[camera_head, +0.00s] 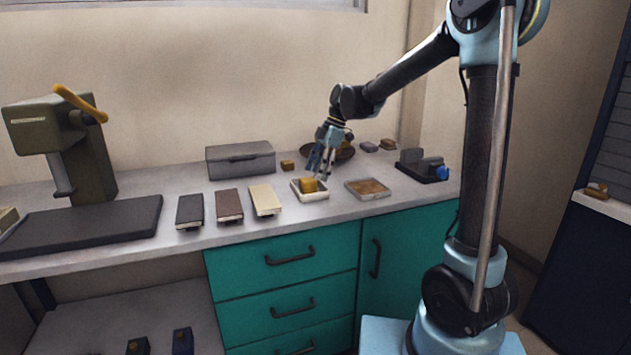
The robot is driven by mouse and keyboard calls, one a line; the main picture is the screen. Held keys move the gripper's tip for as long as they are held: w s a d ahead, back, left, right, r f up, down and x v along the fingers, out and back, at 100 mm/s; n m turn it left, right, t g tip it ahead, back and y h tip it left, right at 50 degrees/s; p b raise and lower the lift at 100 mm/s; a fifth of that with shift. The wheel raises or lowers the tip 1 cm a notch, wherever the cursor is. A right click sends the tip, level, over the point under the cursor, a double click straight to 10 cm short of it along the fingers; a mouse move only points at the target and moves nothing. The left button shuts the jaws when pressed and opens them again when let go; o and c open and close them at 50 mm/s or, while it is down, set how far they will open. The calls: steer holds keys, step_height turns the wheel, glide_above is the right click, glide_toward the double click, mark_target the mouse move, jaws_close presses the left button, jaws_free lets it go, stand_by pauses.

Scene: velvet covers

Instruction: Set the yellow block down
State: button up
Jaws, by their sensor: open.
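The yellow block (308,185) rests in a small white tray (321,196) on the counter, in the head camera view. My gripper (319,170) is open, just above and slightly right of the block, with its fingers pointing down. The fingers look apart from the block, though the small view does not show the exact gap.
The grey counter (350,209) also holds a tray with a brown inside (368,188), three flat covers, a grey box (240,159), a small orange-brown block (287,165) and a dark bowl (341,152) behind my gripper. A dark clamp-like device (423,167) stands right.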

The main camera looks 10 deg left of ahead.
steer(key=v, duration=0.7)
steer(key=s+d+m+t, duration=0.2)
steer(key=s+d+m, duration=0.35)
steer(key=d, duration=0.65)
steer(key=s+d+f+m+t+h, duration=0.1)
steer(key=s+d+f+m+h, duration=0.1)
steer(key=s+d+f+m, duration=0.7)
steer(key=s+d+f+m+t+h, duration=0.1)
steer(key=s+d+f+m+h, duration=0.1)
steer(key=s+d+f+m, duration=0.7)
steer(key=s+d, duration=0.3)
steer(key=d, duration=0.3)
steer(key=shift+f+m+t, duration=0.25)
steer(key=shift+m+t, duration=0.05)
steer(key=shift+m, duration=0.05)
